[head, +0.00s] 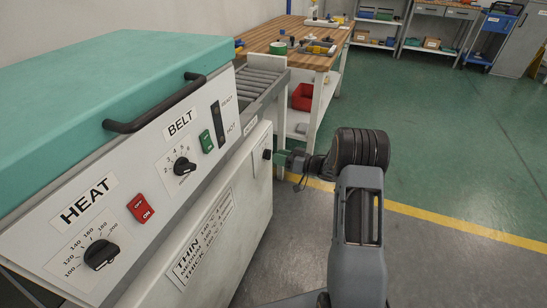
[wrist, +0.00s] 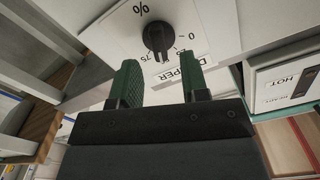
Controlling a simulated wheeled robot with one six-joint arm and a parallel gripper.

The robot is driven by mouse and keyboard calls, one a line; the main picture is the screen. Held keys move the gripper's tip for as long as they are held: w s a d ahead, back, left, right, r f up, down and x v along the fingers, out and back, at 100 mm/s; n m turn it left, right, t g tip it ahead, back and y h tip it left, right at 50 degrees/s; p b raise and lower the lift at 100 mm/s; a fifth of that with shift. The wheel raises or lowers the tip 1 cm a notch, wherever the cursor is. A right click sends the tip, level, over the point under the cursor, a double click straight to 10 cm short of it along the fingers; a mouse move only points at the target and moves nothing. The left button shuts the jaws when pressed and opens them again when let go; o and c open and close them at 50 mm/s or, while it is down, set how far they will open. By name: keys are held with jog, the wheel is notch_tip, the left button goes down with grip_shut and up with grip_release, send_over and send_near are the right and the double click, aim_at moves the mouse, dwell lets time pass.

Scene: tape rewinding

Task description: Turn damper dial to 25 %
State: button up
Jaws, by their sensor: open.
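The damper dial (wrist: 158,39) is a black knob on a white plate in the wrist view, with "%", "0", "75" and part of a "DAMPER" label around it. Its grip ridge runs roughly up and down in the picture; its exact setting is unclear. My gripper (wrist: 159,60) has two green fingers, open and empty, with the dial just beyond and between their tips. In the head view the dial (head: 267,154) shows small and dark on the end face of the machine, with my gripper (head: 283,158) close in front of it. I see no contact.
The machine's front panel carries the heat dial (head: 101,254), a red switch (head: 140,208), the belt dial (head: 184,166) and a green switch (head: 206,141). A roller conveyor (head: 258,82) and a wooden workbench (head: 290,40) stand behind. The floor to the right is clear.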

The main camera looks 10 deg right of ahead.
aim_at(268, 154)
jog(key=shift+x, duration=1.55)
grip_shut()
